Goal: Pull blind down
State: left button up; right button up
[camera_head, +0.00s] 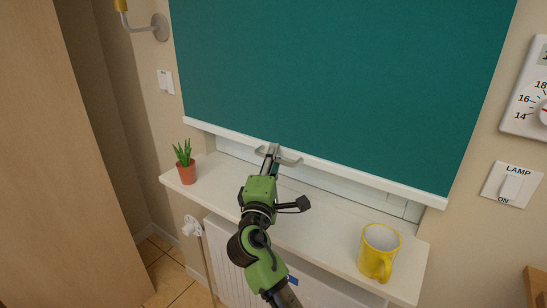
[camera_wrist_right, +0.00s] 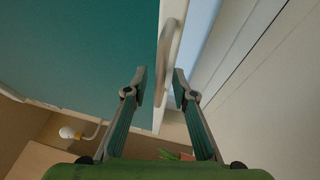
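The teal blind (camera_head: 340,80) hangs over most of the window, with its white bottom bar (camera_head: 370,180) a little above the sill. A pale grey handle (camera_head: 291,161) sticks out from the middle of the bar. My right gripper (camera_head: 271,151) is at this handle. In the right wrist view, the fingers of my right gripper (camera_wrist_right: 162,78) are spread, with the handle (camera_wrist_right: 171,50) between them. A gap shows between the left finger and the handle; contact at the right finger is unclear. My left gripper is not in view.
The white sill (camera_head: 320,222) holds a potted plant (camera_head: 186,165) at left and a yellow mug (camera_head: 378,252) at right. A radiator (camera_head: 228,262) is below. A lamp switch (camera_head: 511,185) and thermostat (camera_head: 530,95) are on the right wall. A wooden panel (camera_head: 60,160) stands at left.

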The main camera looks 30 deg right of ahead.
grip_shut()
jog(key=shift+f, duration=0.1)
notch_tip(320, 180, down, 9)
jog(key=b, duration=0.7)
jog(key=shift+c, duration=0.3)
grip_release()
jog(key=shift+o, duration=0.3)
